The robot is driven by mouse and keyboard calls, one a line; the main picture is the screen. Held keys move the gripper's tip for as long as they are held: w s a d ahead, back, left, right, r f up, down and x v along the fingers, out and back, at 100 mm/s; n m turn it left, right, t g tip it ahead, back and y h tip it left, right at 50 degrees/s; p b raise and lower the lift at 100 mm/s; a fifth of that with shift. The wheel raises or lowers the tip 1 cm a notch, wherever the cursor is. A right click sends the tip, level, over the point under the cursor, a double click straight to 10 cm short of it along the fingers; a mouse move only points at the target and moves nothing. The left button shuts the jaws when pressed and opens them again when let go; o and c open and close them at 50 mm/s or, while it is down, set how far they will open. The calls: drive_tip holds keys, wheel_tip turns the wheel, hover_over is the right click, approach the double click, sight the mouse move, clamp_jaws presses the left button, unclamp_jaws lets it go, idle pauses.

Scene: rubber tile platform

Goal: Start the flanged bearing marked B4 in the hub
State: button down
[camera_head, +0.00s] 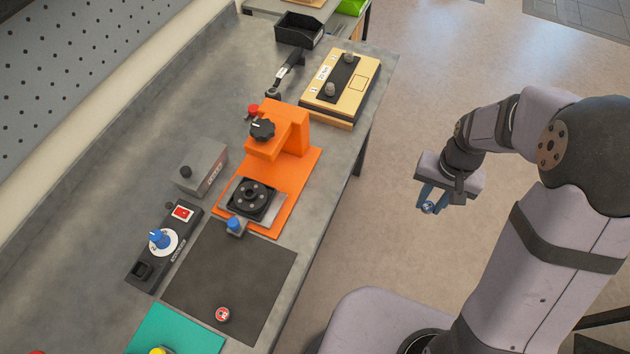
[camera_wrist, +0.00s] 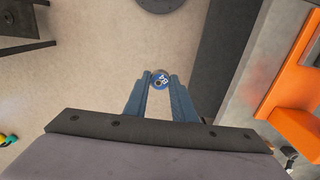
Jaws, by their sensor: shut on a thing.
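My gripper (camera_head: 430,203) is over the floor to the right of the bench, well apart from it. In the wrist view its blue fingers (camera_wrist: 160,84) are shut on a small round part with a blue face (camera_wrist: 160,79), probably the flanged bearing; its white mark is too small to read. The part also shows small at the fingertips in the head view (camera_head: 428,208). A dark round piece with a central bore, which looks like the hub (camera_head: 250,195), sits on a black square plate on the orange press (camera_head: 298,185). Nothing is visibly seated in the hub.
A red-faced round part (camera_head: 222,314) lies on the dark mat (camera_head: 255,265). A grey box (camera_head: 200,168), control panel (camera_head: 165,245) and tan case (camera_head: 340,90) stand around.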

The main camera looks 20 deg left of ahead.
drive_tip(key=shift+s+a, duration=0.25)
drive_tip(key=shift+a, duration=0.65)
drive_tip(key=shift+s+a, duration=0.1)
drive_tip(key=shift+a, duration=0.25)
drive_tip(key=shift+s+a, duration=0.1)
drive_tip(key=shift+a, duration=0.2)
drive_tip(key=shift+a, duration=0.35)
drive_tip(key=shift+s+a, duration=0.2)
drive_tip(key=shift+a, duration=0.45)
drive_tip(key=shift+s+a+p, duration=0.1)
drive_tip(key=shift+a+p, duration=0.2)
drive_tip(key=shift+s+a, duration=0.1)
drive_tip(key=shift+a, duration=0.25)
drive_tip(key=shift+a, duration=0.3)
drive_tip(key=shift+s+a, duration=0.2)
drive_tip(key=shift+a, duration=0.45)
drive_tip(key=shift+s+a, duration=0.2)
drive_tip(key=shift+a, duration=0.45)
